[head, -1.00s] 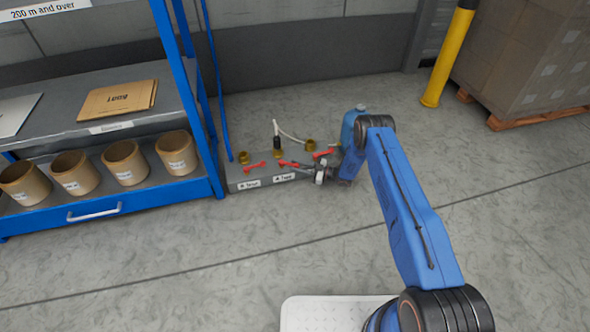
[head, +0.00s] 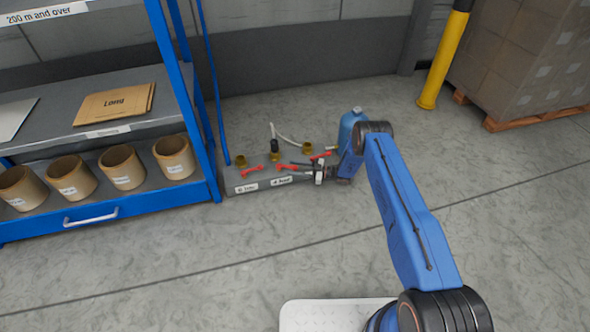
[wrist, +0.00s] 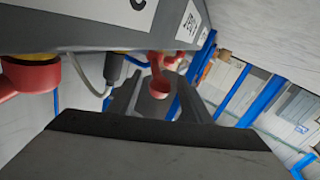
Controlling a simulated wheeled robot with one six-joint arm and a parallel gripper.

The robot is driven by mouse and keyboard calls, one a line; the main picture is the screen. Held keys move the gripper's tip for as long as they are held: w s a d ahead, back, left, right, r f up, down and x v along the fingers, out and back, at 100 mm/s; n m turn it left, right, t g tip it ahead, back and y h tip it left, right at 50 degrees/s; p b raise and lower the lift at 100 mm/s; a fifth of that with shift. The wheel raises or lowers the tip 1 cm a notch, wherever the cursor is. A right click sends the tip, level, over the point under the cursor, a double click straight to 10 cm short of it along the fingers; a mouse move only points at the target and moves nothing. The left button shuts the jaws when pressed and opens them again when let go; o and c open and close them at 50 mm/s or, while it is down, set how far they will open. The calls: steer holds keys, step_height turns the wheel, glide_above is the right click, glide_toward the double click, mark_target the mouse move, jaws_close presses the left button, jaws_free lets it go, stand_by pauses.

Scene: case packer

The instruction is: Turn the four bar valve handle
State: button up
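A low grey valve block (head: 232,179) stands on the floor beside the blue rack. It carries three red handles on top and white labels on its front. The middle red handle (head: 287,167) is above a label that seems to read "4 bar" (head: 281,181). The left handle (head: 252,171) and right handle (head: 320,155) are on either side. My gripper (head: 303,167) reaches in from the right at the middle handle. In the wrist view my gripper (wrist: 157,100) is open, with the red knob (wrist: 160,87) showing between its fingers; contact cannot be told. Another red handle (wrist: 12,82) is close at left.
Brass fittings (head: 307,148) and a black plug with a pale hose (head: 274,147) stand at the block's back. The blue rack's post (head: 205,150) is close left. Floor in front is clear.

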steer(key=s+d, duration=0.3)
steer(key=d, duration=1.4)
steer(key=shift+d, duration=0.1)
